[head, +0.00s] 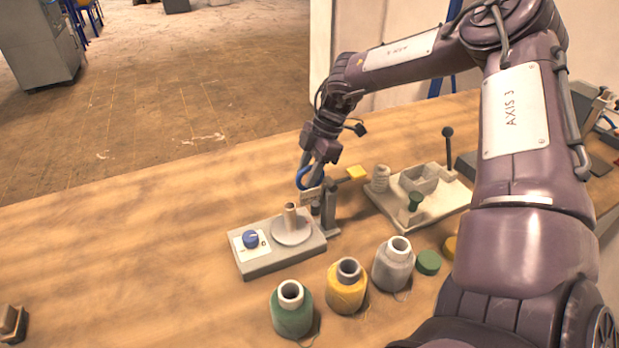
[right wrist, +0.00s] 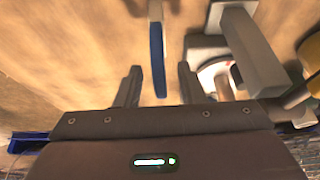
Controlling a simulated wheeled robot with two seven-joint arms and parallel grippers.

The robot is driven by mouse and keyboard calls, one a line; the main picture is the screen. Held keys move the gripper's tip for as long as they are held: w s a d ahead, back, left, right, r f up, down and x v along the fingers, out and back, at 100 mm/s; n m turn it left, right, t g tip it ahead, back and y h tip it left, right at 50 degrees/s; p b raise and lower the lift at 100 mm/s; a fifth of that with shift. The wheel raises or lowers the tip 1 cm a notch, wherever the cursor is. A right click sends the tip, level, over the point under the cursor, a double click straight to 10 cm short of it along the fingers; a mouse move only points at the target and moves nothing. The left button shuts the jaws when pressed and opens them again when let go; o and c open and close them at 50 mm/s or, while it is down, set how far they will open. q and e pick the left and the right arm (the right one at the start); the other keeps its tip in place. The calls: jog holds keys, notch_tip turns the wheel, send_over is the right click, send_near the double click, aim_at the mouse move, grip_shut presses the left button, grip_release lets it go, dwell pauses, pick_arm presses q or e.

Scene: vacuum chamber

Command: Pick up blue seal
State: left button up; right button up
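The blue seal (head: 303,179) is a thin ring beside my right gripper (head: 313,181) in the head view, above the grey winding device. In the right wrist view the seal (right wrist: 158,62) shows edge-on as a narrow blue strip. It lies between the two fingers of my right gripper (right wrist: 159,75), with a visible gap on each side. The fingers are apart. A pale piece adjoins the seal's upper end in the wrist view; whether they touch is unclear. My left gripper is not in view.
The grey device (head: 285,263) has a blue knob (head: 250,239) and an upright post (head: 329,207) close to my right gripper. Green (head: 291,316), yellow (head: 346,288) and grey (head: 393,266) spools stand in front. A pale tray (head: 440,205) is to the right. The table's left side is mostly clear.

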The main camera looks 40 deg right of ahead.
jog(key=shift+a+f, duration=0.15)
jog(key=shift+f, duration=0.2)
grip_shut()
jog(key=shift+w+r, duration=0.1)
jog(key=shift+r, duration=0.1)
